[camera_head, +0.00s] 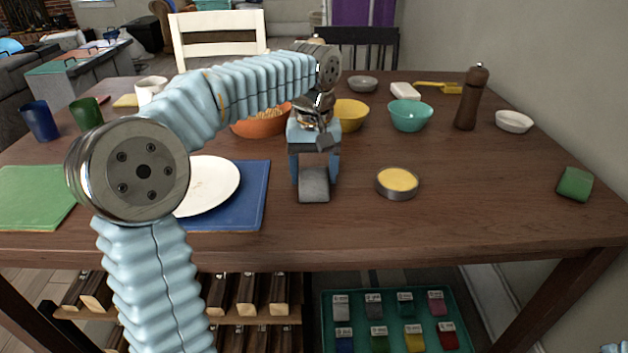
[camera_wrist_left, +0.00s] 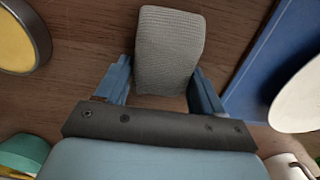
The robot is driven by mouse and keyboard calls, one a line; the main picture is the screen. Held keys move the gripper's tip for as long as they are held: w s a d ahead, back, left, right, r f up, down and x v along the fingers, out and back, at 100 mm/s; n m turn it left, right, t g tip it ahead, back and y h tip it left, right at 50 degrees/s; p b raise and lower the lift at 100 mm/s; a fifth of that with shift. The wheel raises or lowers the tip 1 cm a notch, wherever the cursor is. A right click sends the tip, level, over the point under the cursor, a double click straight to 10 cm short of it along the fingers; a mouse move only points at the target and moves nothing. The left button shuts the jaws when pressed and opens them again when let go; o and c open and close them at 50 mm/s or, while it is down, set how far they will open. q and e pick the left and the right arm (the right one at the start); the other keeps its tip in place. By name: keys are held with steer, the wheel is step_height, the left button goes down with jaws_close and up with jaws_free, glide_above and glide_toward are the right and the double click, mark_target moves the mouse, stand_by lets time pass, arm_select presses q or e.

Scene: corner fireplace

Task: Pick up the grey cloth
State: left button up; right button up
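The grey cloth (camera_head: 313,187) is a small folded block lying on the wooden table, just right of the blue placemat (camera_head: 252,190). My left gripper (camera_head: 315,172) points down over it, with one finger on each side. In the left wrist view the cloth (camera_wrist_left: 168,50) shows ahead of and between the two spread fingers of the left gripper (camera_wrist_left: 160,82). A narrow gap seems to show at each side, so the fingers do not look closed on it. My right gripper is not seen; only a small pale blue bit shows at the lower right corner.
A yellow-filled round tin (camera_head: 398,182) stands right of the cloth. A white plate (camera_head: 212,185) lies on the placemat. Behind are orange (camera_head: 255,128), yellow (camera_head: 350,115) and teal (camera_head: 410,116) bowls and a pepper mill (camera_head: 470,100). A green cloth (camera_head: 575,184) lies far right.

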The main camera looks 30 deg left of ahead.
mark_target(314, 169)
arm_select(q)
steer(key=c, duration=0.4)
steer(key=shift+c, duration=0.2)
steer(key=shift+r, duration=0.3)
step_height(314, 169, up, 2)
steer(key=shift+r+p, duration=0.2)
steer(key=shift+p, duration=0.1)
steer(key=s+r, duration=0.1)
steer(key=r, duration=0.1)
steer(key=s+d+r, duration=0.1)
steer(key=r, duration=0.1)
steer(key=s+d+r, duration=0.1)
steer(key=s+r, duration=0.1)
steer(key=shift+d, duration=0.25)
steer(key=s+d+r, duration=0.4)
steer(key=s, duration=0.4)
steer(key=shift+d, duration=0.4)
